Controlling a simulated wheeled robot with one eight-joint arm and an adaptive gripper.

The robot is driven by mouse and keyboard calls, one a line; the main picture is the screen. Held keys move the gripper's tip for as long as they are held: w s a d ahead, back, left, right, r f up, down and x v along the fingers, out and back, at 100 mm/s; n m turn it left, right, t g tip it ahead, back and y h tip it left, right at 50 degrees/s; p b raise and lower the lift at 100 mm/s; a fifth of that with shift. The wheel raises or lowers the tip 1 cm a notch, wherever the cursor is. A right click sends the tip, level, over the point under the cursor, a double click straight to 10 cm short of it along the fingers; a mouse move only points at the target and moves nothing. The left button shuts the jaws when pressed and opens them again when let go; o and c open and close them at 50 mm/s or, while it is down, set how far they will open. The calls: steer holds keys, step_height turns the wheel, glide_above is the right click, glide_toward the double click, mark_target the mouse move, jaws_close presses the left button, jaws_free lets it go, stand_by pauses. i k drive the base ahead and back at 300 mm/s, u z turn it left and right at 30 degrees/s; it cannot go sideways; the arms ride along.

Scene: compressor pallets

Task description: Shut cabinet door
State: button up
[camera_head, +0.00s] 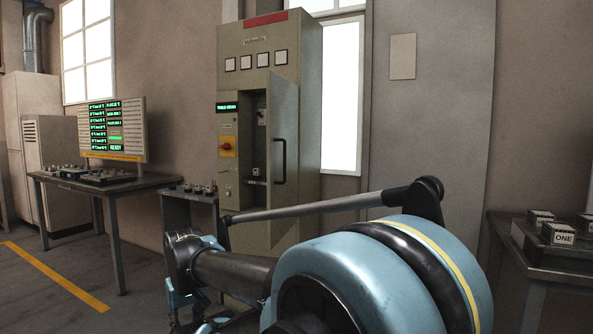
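A tall grey-green cabinet (235,50) stands against the wall at the centre left. Its narrow door (286,115) is open, hinged on the right side of the opening and swung outward. A black vertical handle (280,162) is on the door. The opening shows dark fittings inside. My gripper (198,318) is low in front of the cabinet, at the bottom edge of the picture and left of the door. It appears apart from the door. Its fingers are small and partly cut off or hidden, so their opening is unclear.
A small stand (190,196) with knobs is at the cabinet's left front. A table (125,187) with a green-text display (112,128) stands farther left. A table (510,245) at the right holds labelled blocks (560,233). Open floor with a yellow line (55,275) lies at left.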

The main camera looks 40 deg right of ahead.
mark_target(282, 94)
steer(key=z, duration=0.05)
steer(key=k, duration=0.2)
steer(key=z, duration=1.05)
steer(key=i, duration=1.5)
steer(key=u, duration=0.05)
steer(key=k, duration=0.5)
steer(key=u, duration=0.6)
steer(key=k, duration=0.6)
steer(key=u, duration=0.05)
